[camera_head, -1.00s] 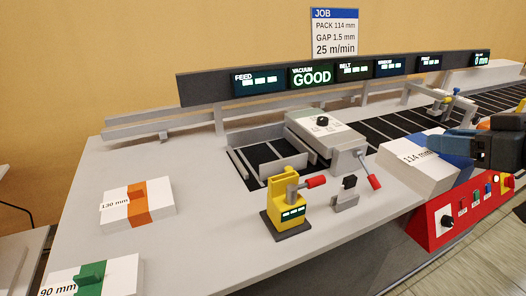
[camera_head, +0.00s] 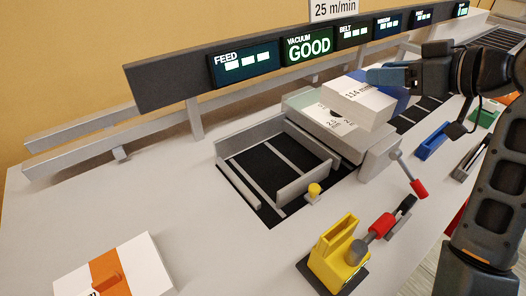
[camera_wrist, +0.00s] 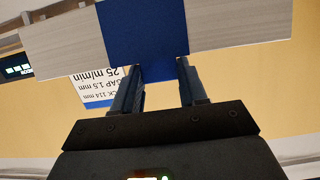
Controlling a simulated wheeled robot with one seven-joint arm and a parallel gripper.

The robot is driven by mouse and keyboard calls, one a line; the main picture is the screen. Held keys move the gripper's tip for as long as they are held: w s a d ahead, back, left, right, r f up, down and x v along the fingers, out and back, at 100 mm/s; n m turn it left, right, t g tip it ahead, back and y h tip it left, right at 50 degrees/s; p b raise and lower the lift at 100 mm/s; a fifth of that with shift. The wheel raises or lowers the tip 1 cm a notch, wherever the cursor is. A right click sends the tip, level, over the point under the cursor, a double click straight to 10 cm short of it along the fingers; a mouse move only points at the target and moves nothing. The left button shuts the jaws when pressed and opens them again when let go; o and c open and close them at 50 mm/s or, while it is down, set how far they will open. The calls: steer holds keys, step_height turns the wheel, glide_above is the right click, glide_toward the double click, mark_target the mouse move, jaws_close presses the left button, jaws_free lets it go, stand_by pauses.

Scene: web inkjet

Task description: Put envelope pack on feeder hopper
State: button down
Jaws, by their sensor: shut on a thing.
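The envelope pack (camera_head: 358,101) is a white block with a blue band, labelled 114 mm. My gripper (camera_head: 392,78) is shut on it at the blue band and holds it above the grey feeder head. In the wrist view the pack (camera_wrist: 60,42) spans the top between my gripper's fingers (camera_wrist: 160,85). The feeder hopper (camera_head: 262,170) is a dark slotted bed with grey side guides, left of the held pack and lower. It looks empty.
Another red-tipped lever (camera_head: 417,188) sticks out at the right. A white pack with an orange band (camera_head: 115,270) lies at front left. The display bar (camera_head: 270,60) runs behind.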

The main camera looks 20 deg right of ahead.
mark_target(323, 100)
steer(key=w+a+f, duration=0.2)
steer(key=a, duration=0.1)
steer(key=w+a+f, duration=0.1)
steer(key=a+f, duration=0.1)
steer(key=a, duration=0.2)
steer(key=w+a+f+p, duration=0.1)
steer(key=w+a+f, duration=0.1)
steer(key=a, duration=0.1)
steer(key=shift+w+a+f, duration=0.15)
steer(key=shift+w+f, duration=0.2)
step_height(323, 100, down, 4)
steer(key=shift+a+f+p, duration=0.1)
steer(key=shift+p, duration=0.2)
steer(key=shift+f, duration=0.1)
steer(key=shift+f+b, duration=0.3)
steer(key=shift+f, duration=0.05)
steer(key=shift+f, duration=0.2)
steer(key=c, duration=0.6)
jaws_free()
steer(key=shift+r, duration=0.1)
